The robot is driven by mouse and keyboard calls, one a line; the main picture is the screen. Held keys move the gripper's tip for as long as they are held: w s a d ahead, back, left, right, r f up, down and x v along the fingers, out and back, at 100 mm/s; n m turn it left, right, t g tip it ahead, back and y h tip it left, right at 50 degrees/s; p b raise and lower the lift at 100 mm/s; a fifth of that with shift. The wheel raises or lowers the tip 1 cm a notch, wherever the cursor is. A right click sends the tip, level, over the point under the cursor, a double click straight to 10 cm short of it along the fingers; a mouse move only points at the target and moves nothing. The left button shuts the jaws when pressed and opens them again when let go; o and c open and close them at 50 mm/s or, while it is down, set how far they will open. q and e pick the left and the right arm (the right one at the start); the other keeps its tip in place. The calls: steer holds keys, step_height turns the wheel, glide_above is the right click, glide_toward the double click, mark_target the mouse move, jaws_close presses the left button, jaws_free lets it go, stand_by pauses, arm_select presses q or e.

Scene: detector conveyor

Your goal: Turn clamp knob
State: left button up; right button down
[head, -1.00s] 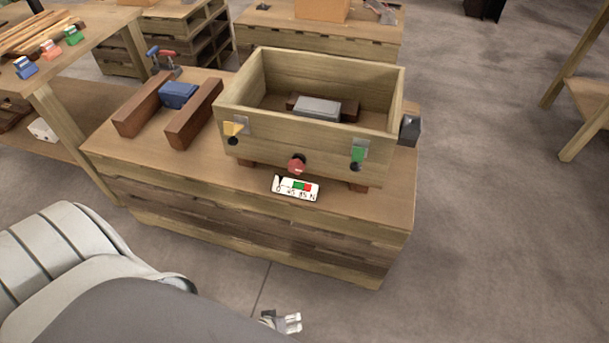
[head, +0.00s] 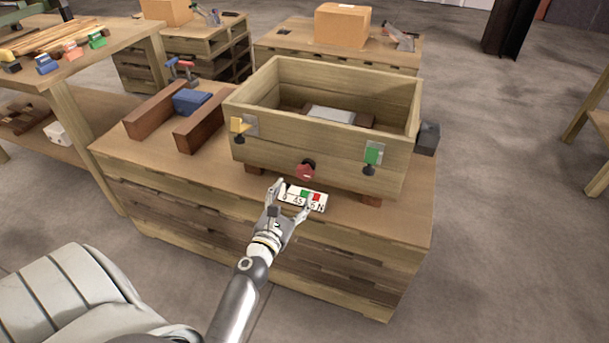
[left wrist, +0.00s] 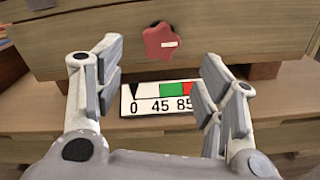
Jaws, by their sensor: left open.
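The clamp knob (head: 305,171) is a red lobed knob with a white mark, on the front wall of the wooden box (head: 270,153). It also shows in the left wrist view (left wrist: 162,42), upper middle. Below it is a white scale plate (head: 303,197) with green and red fields; 0, 45 and 85 are readable in the wrist view (left wrist: 152,106). My left gripper (head: 291,192) is open and empty, in front of and a little below the knob, its fingers apart on either side of the plate in the picture. It does not touch the knob. My right gripper is not in view.
Two brown rails (head: 148,123) with a blue block (head: 191,102) lie on the bench at left.

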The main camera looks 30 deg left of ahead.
mark_target(303, 175)
arm_select(q)
steer(key=x, duration=0.9)
steer(key=shift+w, duration=0.35)
steer(key=shift+c, duration=0.5)
steer(key=c, duration=0.9)
